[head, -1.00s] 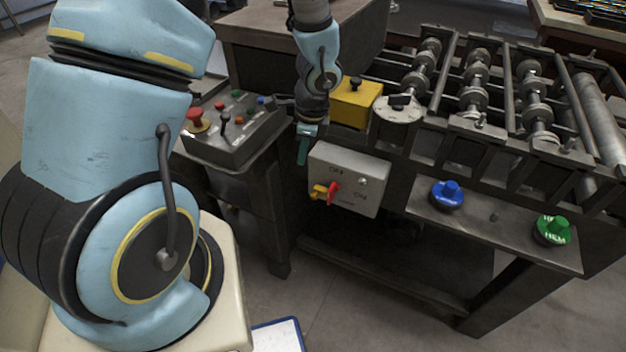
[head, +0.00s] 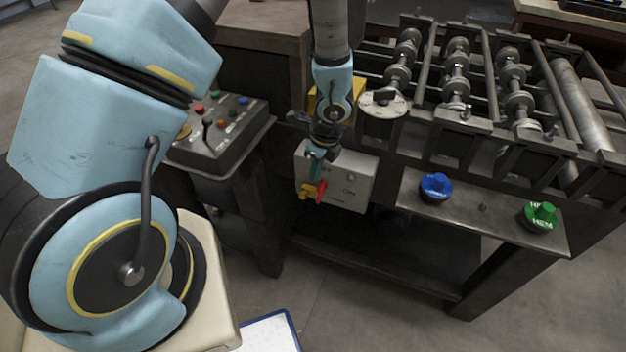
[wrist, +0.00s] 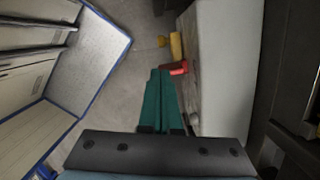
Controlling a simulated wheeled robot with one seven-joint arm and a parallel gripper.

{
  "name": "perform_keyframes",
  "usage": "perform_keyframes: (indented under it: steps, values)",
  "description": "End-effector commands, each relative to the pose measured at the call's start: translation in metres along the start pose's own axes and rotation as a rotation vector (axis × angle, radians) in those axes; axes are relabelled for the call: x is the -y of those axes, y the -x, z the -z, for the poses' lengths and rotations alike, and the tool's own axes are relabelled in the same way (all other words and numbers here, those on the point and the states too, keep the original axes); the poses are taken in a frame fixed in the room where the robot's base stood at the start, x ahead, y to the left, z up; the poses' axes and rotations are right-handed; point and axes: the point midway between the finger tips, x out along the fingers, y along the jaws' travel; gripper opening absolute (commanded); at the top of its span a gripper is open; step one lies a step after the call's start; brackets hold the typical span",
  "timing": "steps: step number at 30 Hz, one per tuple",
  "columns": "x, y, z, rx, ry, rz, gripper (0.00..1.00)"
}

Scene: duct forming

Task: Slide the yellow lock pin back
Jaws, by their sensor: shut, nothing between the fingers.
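The yellow lock pin (head: 306,191) sticks out at the lower left of the light grey OFF/ON switch box (head: 352,186), beside the red switch handle (head: 321,190). In the wrist view the yellow pin (wrist: 176,45) and its knob lie just beyond the red handle (wrist: 178,68), along the left side of the box (wrist: 228,70). My gripper (head: 309,177) has teal fingers and is shut and empty. It points down at the box's left part, just above the pin in the head view. In the wrist view the fingertips (wrist: 160,73) lie left of the red handle; contact is unclear.
A control panel with buttons (head: 215,135) stands to the left. A yellow block (head: 358,88) is partly hidden behind my arm. The roller machine (head: 460,75) fills the back right. Blue (head: 436,187) and green (head: 541,215) knobs sit on a shelf to the right.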

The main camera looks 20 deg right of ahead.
Motion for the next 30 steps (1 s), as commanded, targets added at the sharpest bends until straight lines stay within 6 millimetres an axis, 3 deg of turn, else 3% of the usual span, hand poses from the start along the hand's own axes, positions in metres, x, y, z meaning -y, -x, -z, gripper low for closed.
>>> perform_keyframes:
  steps: [18,30]
  values:
    - [0.000,-0.089,0.001,0.000,0.001,-0.001,0.00]
    - [0.000,-0.094,0.000,0.000,0.002,0.000,0.00]
